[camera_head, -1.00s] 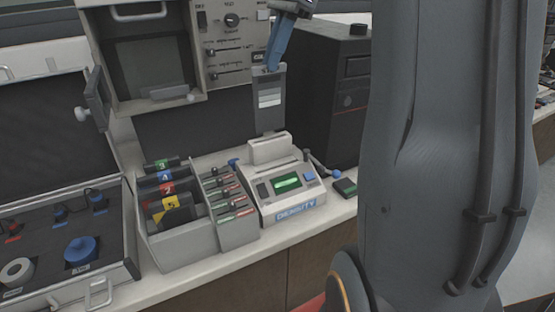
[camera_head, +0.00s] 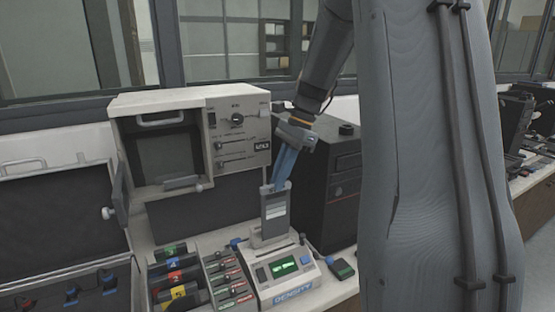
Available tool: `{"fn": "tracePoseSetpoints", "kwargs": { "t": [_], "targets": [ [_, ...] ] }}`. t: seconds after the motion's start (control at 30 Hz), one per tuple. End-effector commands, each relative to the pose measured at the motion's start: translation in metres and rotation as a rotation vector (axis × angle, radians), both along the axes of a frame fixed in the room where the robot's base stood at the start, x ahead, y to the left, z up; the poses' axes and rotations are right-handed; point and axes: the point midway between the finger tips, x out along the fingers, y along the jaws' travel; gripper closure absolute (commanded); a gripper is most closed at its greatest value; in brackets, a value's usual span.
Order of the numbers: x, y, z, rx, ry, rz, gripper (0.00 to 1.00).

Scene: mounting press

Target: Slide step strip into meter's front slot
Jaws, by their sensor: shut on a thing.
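My gripper (camera_head: 284,180) points down with blue fingers and is shut on the top of the step strip (camera_head: 275,214). The strip is a dark grey upright piece with lighter grey bands on its face. It is held above the rear part of the meter (camera_head: 288,279), a pale box with a lit green display and a blue front label. The strip's lower end is close to the meter's raised rear part. I cannot tell whether it touches or enters a slot. The front slot is not clearly visible.
A holder (camera_head: 177,281) with numbered coloured cartridges and a rack (camera_head: 228,279) of small levers stand left of the meter. A viewer box (camera_head: 190,140) stands behind. A black tower (camera_head: 335,190) is at the back right.

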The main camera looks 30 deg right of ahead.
Motion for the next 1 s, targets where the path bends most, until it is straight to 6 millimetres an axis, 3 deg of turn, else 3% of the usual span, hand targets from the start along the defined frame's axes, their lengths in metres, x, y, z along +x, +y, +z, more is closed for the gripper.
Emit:
{"fn": "tracePoseSetpoints", "kwargs": {
  "t": [0.63, 1.0],
  "targets": [
    [-0.004, 0.002, -0.032, -0.003, -0.001, 0.004, 1.00],
    [-0.005, 0.002, -0.033, -0.003, 0.000, 0.003, 1.00]
  ]
}}
